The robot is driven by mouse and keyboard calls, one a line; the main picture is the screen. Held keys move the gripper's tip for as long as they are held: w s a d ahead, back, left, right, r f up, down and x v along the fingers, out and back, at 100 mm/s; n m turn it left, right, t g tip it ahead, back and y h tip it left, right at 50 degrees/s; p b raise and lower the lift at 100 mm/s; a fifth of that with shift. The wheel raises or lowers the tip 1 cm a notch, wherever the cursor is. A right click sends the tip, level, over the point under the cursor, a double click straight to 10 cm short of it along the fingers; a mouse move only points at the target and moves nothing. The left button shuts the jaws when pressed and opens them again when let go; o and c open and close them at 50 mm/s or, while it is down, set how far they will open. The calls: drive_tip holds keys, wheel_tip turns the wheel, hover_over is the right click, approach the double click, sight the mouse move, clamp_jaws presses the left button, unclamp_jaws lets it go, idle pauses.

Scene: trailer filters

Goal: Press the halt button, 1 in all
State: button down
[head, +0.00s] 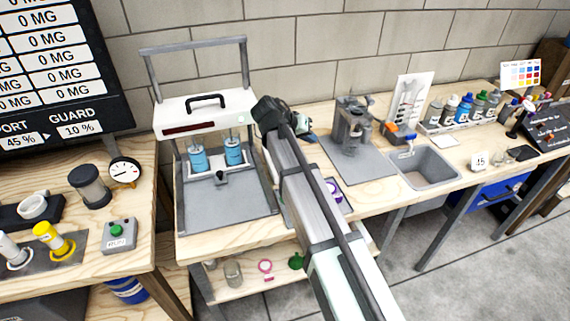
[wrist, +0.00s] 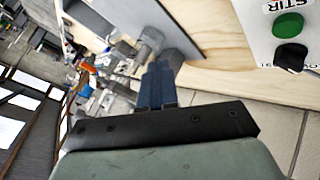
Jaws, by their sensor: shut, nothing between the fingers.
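No button that I can read as halt shows clearly in either view. In the wrist view, a white panel (wrist: 268,42) at the upper right carries a green round button (wrist: 289,25), a black knob (wrist: 291,56) and the word STIR. In the head view, a small grey control box (head: 118,236) with a green button sits on the left bench; its label is too small to read. My gripper (wrist: 160,72) is shut and empty, its dark fingers left of the white panel and apart from it. In the head view my arm ends beside the white-topped stirring machine (head: 192,108).
The machine holds two blue cylinders (head: 198,159) over a grey tray. Right of my arm are a grey device (head: 352,125) on a mat, a sink (head: 428,165) and several bottles. A dial clock (head: 125,171) stands on the left bench. A tiled wall runs behind.

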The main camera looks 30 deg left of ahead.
drive_tip(key=s+a+r+m, duration=0.1)
drive_tip(key=s+a+r, duration=0.2)
drive_tip(key=s+a, duration=0.2)
drive_tip(key=shift+s+a, duration=0.15)
drive_tip(key=shift+a, duration=0.8)
drive_tip(key=shift+f, duration=4.35)
drive_tip(key=shift+f, duration=0.95)
drive_tip(key=shift+r, duration=0.95)
drive_tip(key=shift+r, duration=2.5)
